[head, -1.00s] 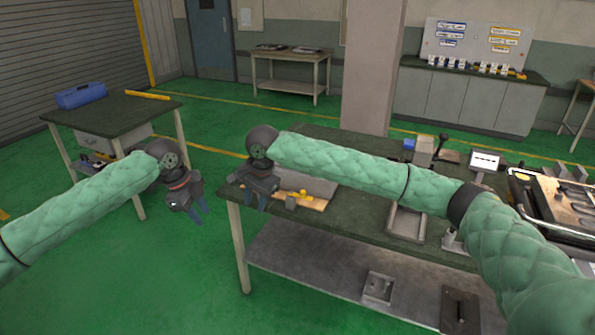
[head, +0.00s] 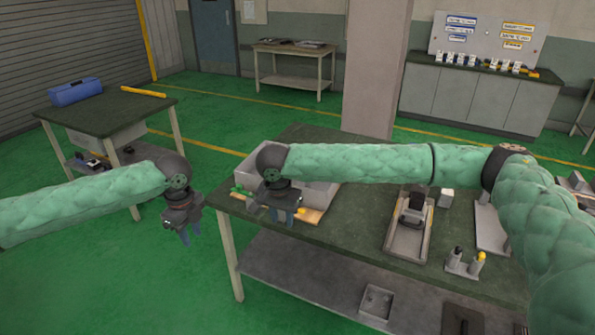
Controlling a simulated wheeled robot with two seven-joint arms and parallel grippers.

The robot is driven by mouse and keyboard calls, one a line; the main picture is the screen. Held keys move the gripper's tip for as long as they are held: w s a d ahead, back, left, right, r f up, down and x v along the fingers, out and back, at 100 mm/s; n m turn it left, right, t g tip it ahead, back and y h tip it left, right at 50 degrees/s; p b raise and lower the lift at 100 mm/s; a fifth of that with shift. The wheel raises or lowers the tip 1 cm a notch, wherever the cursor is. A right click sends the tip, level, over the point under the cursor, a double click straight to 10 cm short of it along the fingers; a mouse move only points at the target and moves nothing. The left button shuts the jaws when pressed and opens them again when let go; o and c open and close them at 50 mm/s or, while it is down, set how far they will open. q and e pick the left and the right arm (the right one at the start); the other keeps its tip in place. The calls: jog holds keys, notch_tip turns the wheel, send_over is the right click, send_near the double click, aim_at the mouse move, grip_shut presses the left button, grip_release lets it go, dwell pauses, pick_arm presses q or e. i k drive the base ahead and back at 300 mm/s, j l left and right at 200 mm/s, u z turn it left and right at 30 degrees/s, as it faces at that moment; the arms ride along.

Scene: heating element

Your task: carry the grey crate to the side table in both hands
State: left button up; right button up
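The grey crate (head: 318,193) sits on the green-topped workbench (head: 350,235), partly hidden behind my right gripper and forearm. What it holds is mostly hidden. My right gripper (head: 282,219) points down in front of the crate, with its fingers apart and nothing seen between them. My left gripper (head: 190,238) hangs over the floor left of the bench, apart from the crate, with its fingers apart and empty. A dark-topped table (head: 112,113), likely the side table, stands at the left.
A blue toolbox (head: 75,91) and a yellow bar (head: 143,92) lie on the left table. A wooden board (head: 312,214) lies in front of the crate. A grey fixture (head: 410,228) stands farther right on the bench. A pillar (head: 374,70) rises behind. Green floor separates the tables.

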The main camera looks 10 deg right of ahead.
aim_at(117, 105)
jog(key=i+l, duration=0.6)
jog(key=l, duration=0.15)
jog(key=i+l, duration=0.6)
jog(key=l, duration=0.15)
